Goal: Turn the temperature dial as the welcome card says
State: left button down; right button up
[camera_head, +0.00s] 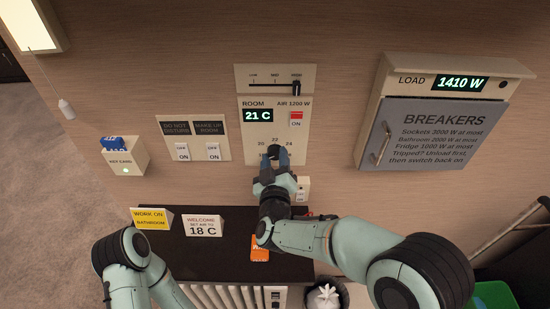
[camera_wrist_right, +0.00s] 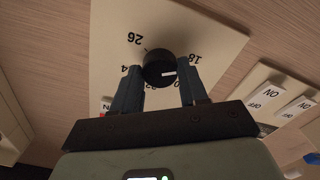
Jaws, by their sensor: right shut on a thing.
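The temperature dial is a black round knob (camera_head: 274,151) on the cream air panel (camera_head: 252,130), below the green "21 C" display (camera_head: 257,115) and near the numbers 20, 22 and 24. In the right wrist view the knob (camera_wrist_right: 158,67) has a white mark on the side of 18 and 20; the exact number is unclear. My right gripper (camera_head: 274,162) is shut on the knob, a finger on each side. The welcome card (camera_head: 202,225) stands on the dark shelf and reads "SET AIR TO 18 C". My left arm is at lower left; its gripper is out of view.
Above the display is a slider (camera_head: 296,88), at its right end. A red switch (camera_head: 296,115) marked ON sits beside the display. A breaker box (camera_head: 425,130) with load "1410 W" is at right.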

dwell(0.4)
jog(key=o, duration=1)
jog(key=shift+o, duration=0.2)
pick_arm(q)
jog(key=s+f+b, duration=0.2)
jog(key=f, duration=0.1)
jog(key=shift+f+b, duration=0.1)
jog(key=shift+b, duration=0.2)
pick_arm(e)
jog(key=s, duration=1.3)
jog(key=shift+s, duration=0.2)
